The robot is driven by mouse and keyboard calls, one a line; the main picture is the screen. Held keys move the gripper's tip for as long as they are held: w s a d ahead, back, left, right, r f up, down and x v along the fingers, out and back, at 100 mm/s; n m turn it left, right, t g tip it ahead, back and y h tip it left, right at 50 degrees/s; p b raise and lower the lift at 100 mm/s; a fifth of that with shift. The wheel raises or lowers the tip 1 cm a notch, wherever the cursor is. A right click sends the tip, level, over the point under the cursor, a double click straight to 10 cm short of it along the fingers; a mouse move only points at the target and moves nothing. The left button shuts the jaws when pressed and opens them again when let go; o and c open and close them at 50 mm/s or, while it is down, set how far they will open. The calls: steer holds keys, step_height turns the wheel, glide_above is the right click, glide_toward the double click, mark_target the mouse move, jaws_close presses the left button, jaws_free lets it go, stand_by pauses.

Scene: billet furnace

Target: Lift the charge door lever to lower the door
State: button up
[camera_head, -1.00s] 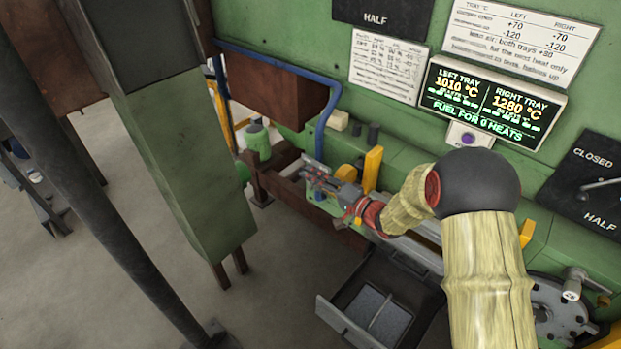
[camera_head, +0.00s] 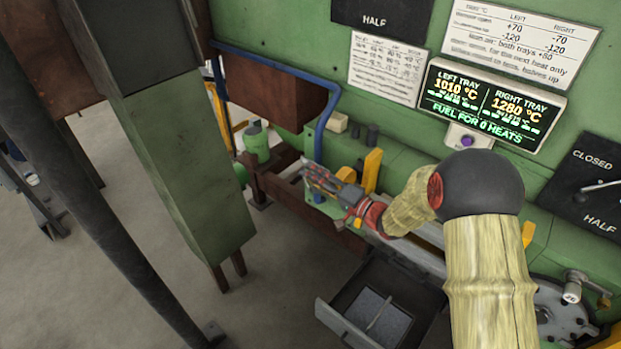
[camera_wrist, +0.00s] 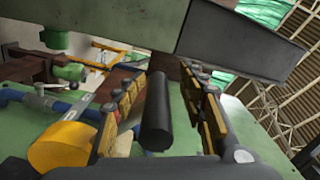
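My gripper (camera_head: 318,178) is at the end of my arm, low in front of the green furnace wall, close to a blue bent pipe. In the wrist view its two orange-padded fingers (camera_wrist: 163,92) are spread apart. A black cylindrical bar, which looks like the lever's grip (camera_wrist: 157,115), stands between them, with a visible gap on each side. I cannot make out this bar in the head view, where the gripper hides that spot. I cannot tell for sure which panel is the charge door.
The blue pipe (camera_head: 325,115) and a yellow upright block (camera_head: 372,168) are near my gripper. An open drawer (camera_head: 370,310) lies below my arm. A display (camera_head: 488,103) shows tray temperatures.

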steer(key=v, duration=1.1)
steer(key=shift+s+d, duration=0.25)
steer(key=shift+d, duration=0.1)
steer(key=shift+a, duration=0.15)
